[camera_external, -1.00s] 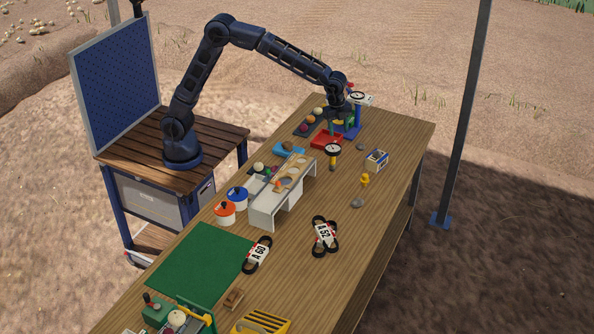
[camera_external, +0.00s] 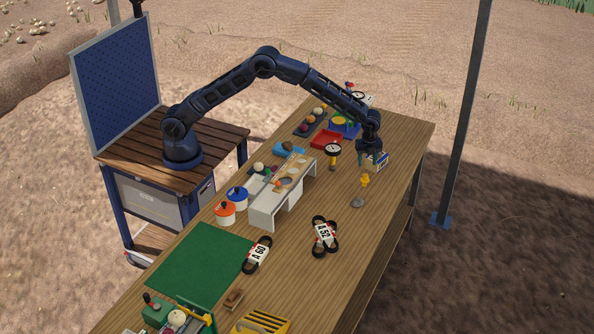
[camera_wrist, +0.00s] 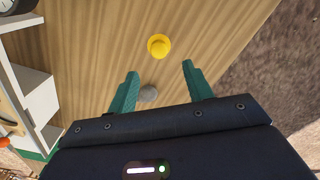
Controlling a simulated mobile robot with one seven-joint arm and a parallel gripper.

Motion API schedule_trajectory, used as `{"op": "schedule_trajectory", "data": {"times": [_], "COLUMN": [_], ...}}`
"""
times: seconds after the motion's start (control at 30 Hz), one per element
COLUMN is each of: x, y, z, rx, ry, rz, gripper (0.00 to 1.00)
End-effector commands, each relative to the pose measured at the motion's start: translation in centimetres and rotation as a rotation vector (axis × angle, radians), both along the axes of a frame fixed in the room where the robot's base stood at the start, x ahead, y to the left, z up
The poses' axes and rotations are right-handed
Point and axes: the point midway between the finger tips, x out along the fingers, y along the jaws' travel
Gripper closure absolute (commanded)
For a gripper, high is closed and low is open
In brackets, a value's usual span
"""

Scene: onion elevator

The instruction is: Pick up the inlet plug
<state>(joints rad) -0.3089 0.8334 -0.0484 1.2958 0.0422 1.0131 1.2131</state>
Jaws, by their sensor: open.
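A small yellow piece with a round flange, which looks like the inlet plug (camera_external: 365,180), stands on the wooden table right of the white stand. In the wrist view the plug (camera_wrist: 158,46) is just beyond my open fingertips, about midway between them. My gripper (camera_wrist: 160,69) has two teal fingers apart with nothing held. In the external view my gripper (camera_external: 368,152) is at the table's right part, above and behind the plug; its fingers are hard to make out there.
A grey stone (camera_external: 357,202) lies close to the plug; it also shows between the fingers in the wrist view (camera_wrist: 148,93). A blue-and-white box (camera_external: 377,163) is partly hidden by my gripper. A dial gauge (camera_external: 333,150) and the white stand (camera_external: 262,210) are left.

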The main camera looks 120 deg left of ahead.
Motion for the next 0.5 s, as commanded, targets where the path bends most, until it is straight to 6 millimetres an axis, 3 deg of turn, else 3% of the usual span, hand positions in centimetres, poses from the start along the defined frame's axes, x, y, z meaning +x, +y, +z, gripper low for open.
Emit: {"op": "schedule_trajectory", "data": {"times": [0.2, 0.5], "x": [-0.1, -0.2], "y": [0.0, 0.1], "z": [-3.3, -5.4], "rx": [0.0, 0.0], "ry": [0.002, 0.002], "rz": [0.001, 0.001], "gripper": [0.49, 0.49]}}
